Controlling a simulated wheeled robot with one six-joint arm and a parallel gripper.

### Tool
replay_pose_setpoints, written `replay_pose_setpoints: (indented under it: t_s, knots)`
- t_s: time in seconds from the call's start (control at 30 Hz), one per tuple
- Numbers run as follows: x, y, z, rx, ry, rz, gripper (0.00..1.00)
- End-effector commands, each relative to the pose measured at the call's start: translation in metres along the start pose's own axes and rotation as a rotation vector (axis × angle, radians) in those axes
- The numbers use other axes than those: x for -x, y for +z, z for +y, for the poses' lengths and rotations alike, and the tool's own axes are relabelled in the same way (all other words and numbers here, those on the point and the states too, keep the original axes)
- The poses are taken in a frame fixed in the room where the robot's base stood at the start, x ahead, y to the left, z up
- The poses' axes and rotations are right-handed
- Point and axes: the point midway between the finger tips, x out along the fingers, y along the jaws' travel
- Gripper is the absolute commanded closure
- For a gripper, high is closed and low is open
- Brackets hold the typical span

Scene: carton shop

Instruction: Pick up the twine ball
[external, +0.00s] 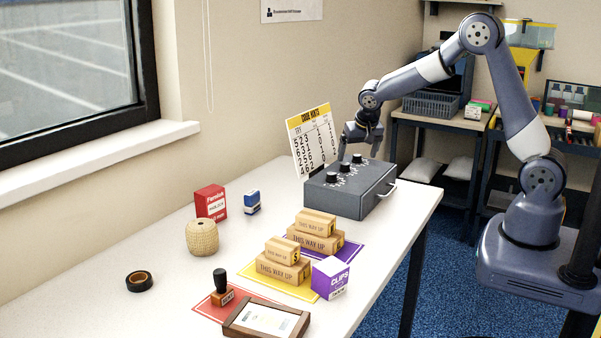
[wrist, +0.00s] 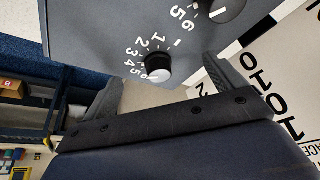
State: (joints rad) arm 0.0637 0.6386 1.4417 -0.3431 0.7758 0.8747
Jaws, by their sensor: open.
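The twine ball (external: 202,237) is a tan, round bundle standing on the white table, left of centre in the external view. My gripper (external: 358,146) is far from it, to the right and farther back, above the grey box with dials (external: 350,188). In the wrist view my gripper (wrist: 165,92) has its two fingers spread apart, with a black dial (wrist: 158,68) of the grey box showing between them. I cannot tell whether the fingers touch the box. The twine ball does not show in the wrist view.
A red box (external: 211,202) and a blue stamp (external: 252,202) stand behind the twine ball. Black tape (external: 139,281) lies to its front left. A code sheet (external: 313,140) stands behind the grey box.

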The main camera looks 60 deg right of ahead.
Motion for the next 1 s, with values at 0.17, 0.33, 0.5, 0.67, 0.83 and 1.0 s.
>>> replay_pose_setpoints:
  t_s: [0.17,0.33,0.5,0.67,0.83,1.0]
  knots:
    - [0.023,-0.011,-0.001,-0.004,-0.004,0.006,0.1]
    - [0.086,-0.037,-0.001,-0.004,-0.007,0.009,0.1]
    - [0.15,-0.063,-0.001,-0.003,-0.006,0.007,0.1]
    - [0.196,-0.082,-0.001,-0.002,-0.004,0.005,0.1]
    - [0.19,-0.061,-0.082,-0.167,-0.193,-0.049,0.1]
    - [0.196,-0.031,-0.175,-0.402,-0.402,-0.168,0.1]
